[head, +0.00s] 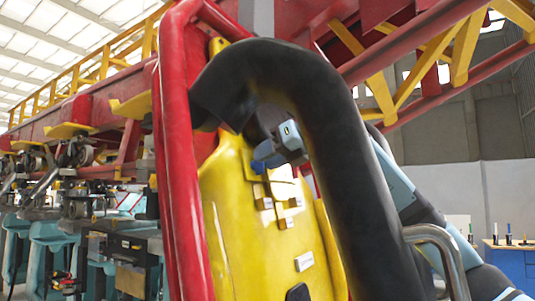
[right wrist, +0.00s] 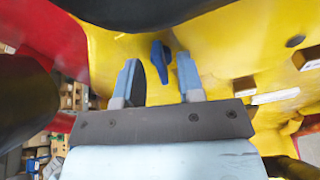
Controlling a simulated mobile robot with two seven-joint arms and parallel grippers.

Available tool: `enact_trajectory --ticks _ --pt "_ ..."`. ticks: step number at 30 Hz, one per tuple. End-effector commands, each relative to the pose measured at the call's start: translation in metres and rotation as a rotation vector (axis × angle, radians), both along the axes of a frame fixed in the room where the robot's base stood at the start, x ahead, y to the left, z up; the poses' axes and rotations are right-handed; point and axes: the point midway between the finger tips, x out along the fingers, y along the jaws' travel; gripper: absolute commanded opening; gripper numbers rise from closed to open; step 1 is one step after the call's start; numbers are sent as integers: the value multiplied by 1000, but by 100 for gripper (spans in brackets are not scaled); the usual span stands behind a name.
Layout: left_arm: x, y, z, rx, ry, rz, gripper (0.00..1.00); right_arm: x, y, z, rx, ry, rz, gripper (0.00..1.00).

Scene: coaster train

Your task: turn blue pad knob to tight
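The blue pad knob (right wrist: 160,58) is a small dark blue handle on the yellow seat shell (right wrist: 225,40). In the right wrist view it stands upright in the gap between my fingertips, apart from both. My right gripper (right wrist: 157,76) is open, with one light blue finger on each side of the knob. In the head view my right gripper (head: 272,152) is in front of the upper part of the yellow seat back (head: 240,210), partly hidden by the black padded restraint. The knob's tight mark cannot be made out. My left gripper is not in view.
The thick black restraint (head: 345,150) arches in front of my right arm. A red frame tube (head: 180,150) runs along the seat's left side. Small labelled blocks (head: 285,222) sit on the seat back. A blue workbench (head: 515,258) stands at the far right.

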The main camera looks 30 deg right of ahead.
Motion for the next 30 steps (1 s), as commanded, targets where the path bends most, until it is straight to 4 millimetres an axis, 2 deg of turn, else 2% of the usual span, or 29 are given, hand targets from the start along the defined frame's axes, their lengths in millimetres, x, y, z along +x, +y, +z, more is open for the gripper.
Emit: enact_trajectory --ticks 9,10,14,23,30 --pt "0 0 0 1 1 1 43 2 2 -1 0 0 0 35" --pt "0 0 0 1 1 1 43 2 2 -1 0 0 0 30" --pt "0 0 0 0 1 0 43 2 2 -1 0 0 0 1" --pt "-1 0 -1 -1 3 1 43 2 1 -1 10 6 -3 0" --pt "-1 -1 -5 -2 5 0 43 3 1 -2 85 49 -22 0"
